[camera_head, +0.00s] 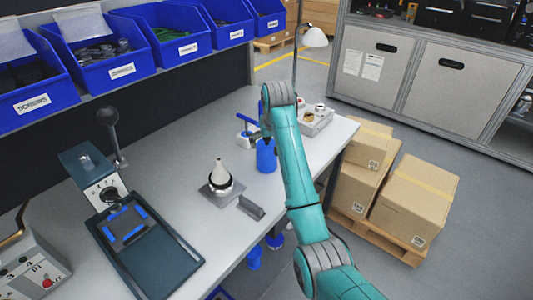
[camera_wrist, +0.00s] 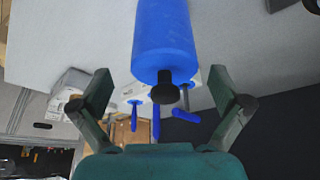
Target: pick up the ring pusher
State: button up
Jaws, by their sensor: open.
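The ring pusher appears to be the blue cylinder (camera_head: 266,157) with a black knob, upright on the bench; the arm partly covers its top in the head view. In the wrist view the blue cylinder (camera_wrist: 165,40) is large and central, its black knob toward my gripper. My gripper (camera_wrist: 160,104) is open, with one finger on each side of the knob and clear gaps to both. In the head view my gripper (camera_head: 266,132) is just above the cylinder and mostly hidden. Whether the fingers are level with the knob is hard to tell.
A white cone with a dark ring stands on a grey plate (camera_head: 212,197). A grey block (camera_head: 251,207) lies nearby. A blue-handled stand (camera_head: 246,133) and a grey box with parts (camera_head: 316,123) are close behind. A lever press (camera_head: 122,220) stands left. Blue bins (camera_head: 117,70) line the shelf.

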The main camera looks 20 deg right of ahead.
aim_at(268, 145)
jog(key=shift+a+x, duration=0.1)
jog(key=shift+x, duration=1.1)
jog(key=shift+a+x, duration=0.15)
jog(key=shift+x, duration=1)
jog(key=c, duration=1.2)
